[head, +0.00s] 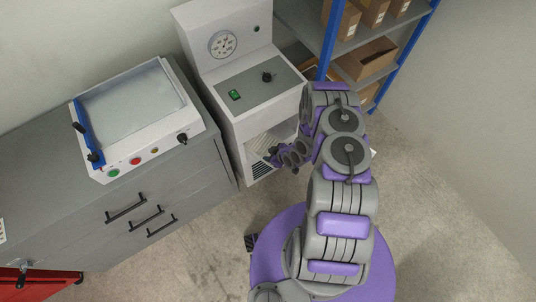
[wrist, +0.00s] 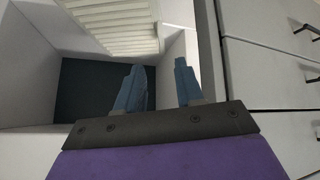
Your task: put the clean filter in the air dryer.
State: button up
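The white machine with a round gauge (head: 238,82), which I take to be the air dryer, stands in the middle of the head view. It has an open compartment low in its front. A pale pleated filter (wrist: 112,28) shows at the top of the wrist view, in or at that compartment (wrist: 85,90); I cannot tell whether it is the clean one. My gripper (head: 273,156) is at the compartment's front. In the wrist view my gripper (wrist: 157,80) has its two blue fingers apart, with nothing visible between them. The filter lies beyond the fingertips, apart from them.
A grey drawer cabinet (head: 150,190) stands close on the left, carrying a white tray machine (head: 135,100) with a blue handle. A blue-posted shelf (head: 345,45) with cardboard boxes stands at the back right. A red cabinet (head: 50,283) is at lower left. Floor at right is clear.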

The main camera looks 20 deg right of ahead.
jog(key=shift+s+r, duration=0.1)
jog(key=shift+r, duration=0.05)
jog(key=w+d+r+m+g+h, duration=0.15)
jog(key=d+r, duration=0.25)
jog(key=r, duration=0.4)
jog(key=w+d+r+h, duration=0.2)
jog(key=w+d+r, duration=0.1)
jog(key=d+r, duration=0.3)
jog(key=s+r+m+g+h, duration=0.1)
jog(key=s+r, duration=0.1)
jog(key=r, duration=0.8)
jog(key=s+r+m+g+h, duration=0.2)
jog(key=r, duration=0.8)
jog(key=s+a+r+m+g, duration=0.1)
jog(key=s+a+r, duration=0.2)
jog(key=s+r, duration=0.4)
jog(key=s+a+r+m+g+y, duration=0.1)
jog(key=s+a+r, duration=0.3)
jog(key=s+r, duration=0.4)
jog(key=s+a+r+m+g+y, duration=0.1)
jog(key=s+a+r, duration=0.3)
jog(key=s, duration=1.4)
notch_tip(320, 180, up, 4)
jog(key=shift+s+f+m+g, duration=0.15)
jog(key=shift+f+m+g, duration=0.15)
jog(key=shift+m, duration=0.55)
jog(key=shift+a, duration=0.1)
